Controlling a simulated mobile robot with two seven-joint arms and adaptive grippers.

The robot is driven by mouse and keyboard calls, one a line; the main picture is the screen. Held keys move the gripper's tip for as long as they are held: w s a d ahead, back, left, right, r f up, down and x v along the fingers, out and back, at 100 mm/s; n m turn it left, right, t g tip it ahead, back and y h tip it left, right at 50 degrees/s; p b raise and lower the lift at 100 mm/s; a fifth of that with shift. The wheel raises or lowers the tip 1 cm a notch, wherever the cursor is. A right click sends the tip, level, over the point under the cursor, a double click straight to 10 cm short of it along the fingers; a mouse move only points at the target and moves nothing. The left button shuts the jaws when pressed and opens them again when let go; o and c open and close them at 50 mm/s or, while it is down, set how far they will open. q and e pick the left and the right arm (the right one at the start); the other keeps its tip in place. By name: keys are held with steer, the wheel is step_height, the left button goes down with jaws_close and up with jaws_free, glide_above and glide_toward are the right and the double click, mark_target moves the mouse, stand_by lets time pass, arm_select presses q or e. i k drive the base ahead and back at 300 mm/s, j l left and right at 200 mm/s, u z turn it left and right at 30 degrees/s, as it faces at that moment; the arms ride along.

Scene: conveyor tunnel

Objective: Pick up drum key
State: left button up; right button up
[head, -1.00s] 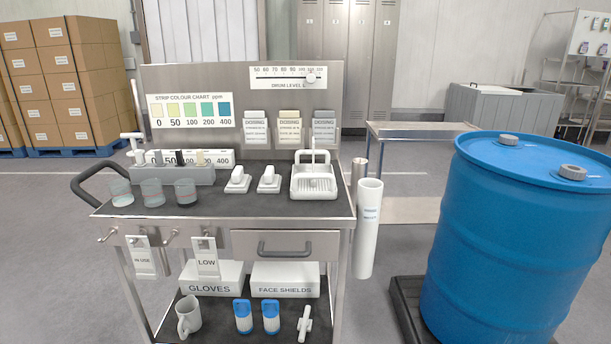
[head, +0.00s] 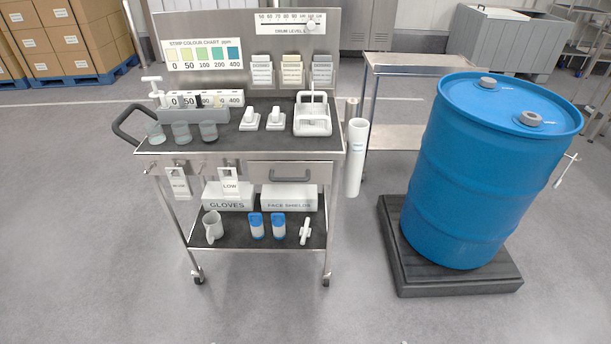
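No thing in view is labelled as the drum key. A slim white tool with a T-shaped top (head: 566,171) shows at the right side of the blue drum (head: 480,180), slanting; I cannot tell what holds it. A small white cross-shaped fitting (head: 305,231) stands on the cart's lower shelf (head: 265,238), at its right end. I cannot tell for sure which of the two is the key. The drum stands upright with two grey caps on its lid. Neither of my grippers is in view.
The steel cart (head: 240,155) carries beakers, a white caddy (head: 313,119), boxes, a mug (head: 213,227) and blue-white bottles. The drum stands on a dark pallet (head: 455,284). A steel table (head: 425,66) stands behind. The floor in front is clear.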

mark_target(304, 232)
steer(key=i+j, duration=0.25)
steer(key=j, duration=0.15)
steer(key=i+j, duration=0.25)
steer(key=i+j+z, duration=0.1)
steer(key=i+j, duration=0.15)
steer(key=j, duration=0.25)
steer(key=i+j+z, duration=0.1)
steer(key=z, duration=1.45)
